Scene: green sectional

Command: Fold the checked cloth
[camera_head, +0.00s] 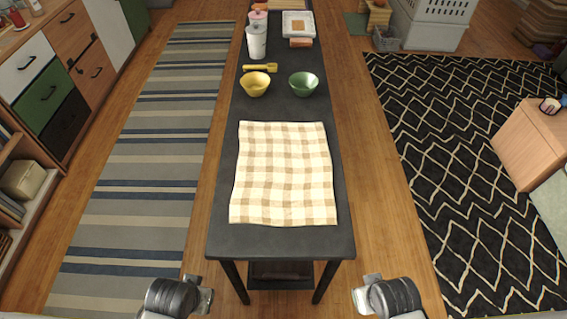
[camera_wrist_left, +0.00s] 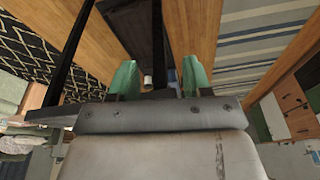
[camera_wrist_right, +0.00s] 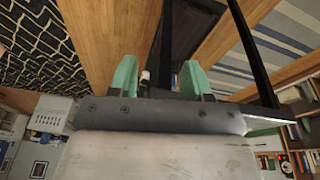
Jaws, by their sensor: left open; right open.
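The checked cloth (camera_head: 283,174), cream with tan squares, lies spread flat and unfolded on the near part of a long dark table (camera_head: 280,241). Its edges are slightly wavy. In the head view only my two arms' ends show at the bottom, left and right of the table's near end, away from the cloth. In the left wrist view my left gripper (camera_wrist_left: 158,80) is open and empty, with green fingers apart. In the right wrist view my right gripper (camera_wrist_right: 160,78) is open and empty, its green fingers apart. The cloth is not visible in either wrist view.
Beyond the cloth stand a yellow bowl (camera_head: 255,84), a green bowl (camera_head: 304,84), a yellow scoop (camera_head: 259,68), a white canister (camera_head: 257,42) and a white tray (camera_head: 299,24). A bare strip of table lies in front of the cloth. Rugs flank the table.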

